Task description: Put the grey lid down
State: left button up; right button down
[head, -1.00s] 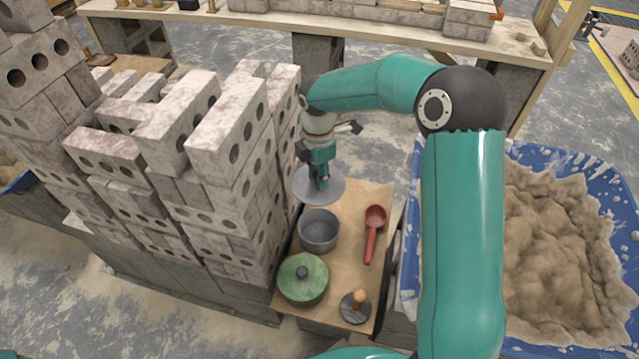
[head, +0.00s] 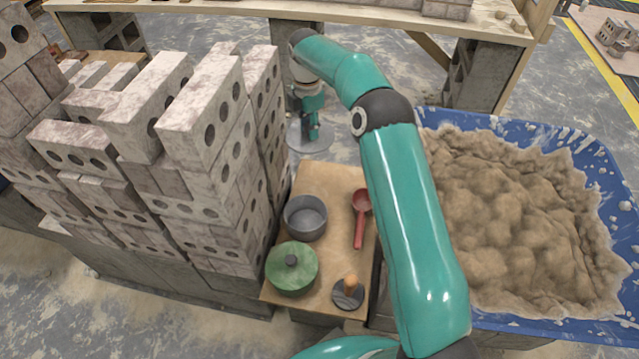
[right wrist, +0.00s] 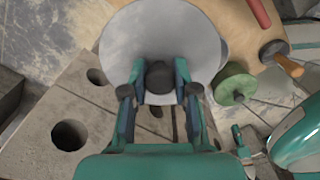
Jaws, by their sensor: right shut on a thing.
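The grey lid (head: 318,134) is a flat round disc in the head view, at the far end of the small wooden board. It also fills the upper middle of the right wrist view (right wrist: 195,48), with a dark knob between my fingers. My right gripper (head: 311,134) is shut on that knob and holds the lid. It shows from behind in the right wrist view (right wrist: 157,78). The open grey pot (head: 305,217) stands on the board, nearer than the lid and apart from it. I cannot tell how high the lid hangs.
On the board (head: 322,182) are a green lidded pot (head: 291,268), a red ladle (head: 360,215) and a dark disc with a wooden handle (head: 348,292). A brick stack (head: 215,130) rises close on the left. A blue tub (head: 590,150) of sand is on the right.

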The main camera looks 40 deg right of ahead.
jog(key=d+f, duration=0.1)
jog(key=w+d+f+b, duration=0.1)
jog(key=shift+d, duration=0.4)
jog(key=shift+w+d+f+b, duration=0.1)
jog(key=shift+d+f+b, duration=0.2)
jog(key=shift+d+f, duration=0.3)
jog(key=shift+f, duration=0.1)
jog(key=b, duration=0.6)
send_near(319, 181)
jog(key=shift+f+b, duration=0.9)
jog(key=shift+f, duration=2.05)
jog(key=shift+f, duration=0.15)
jog(key=c, duration=0.9)
grip_release()
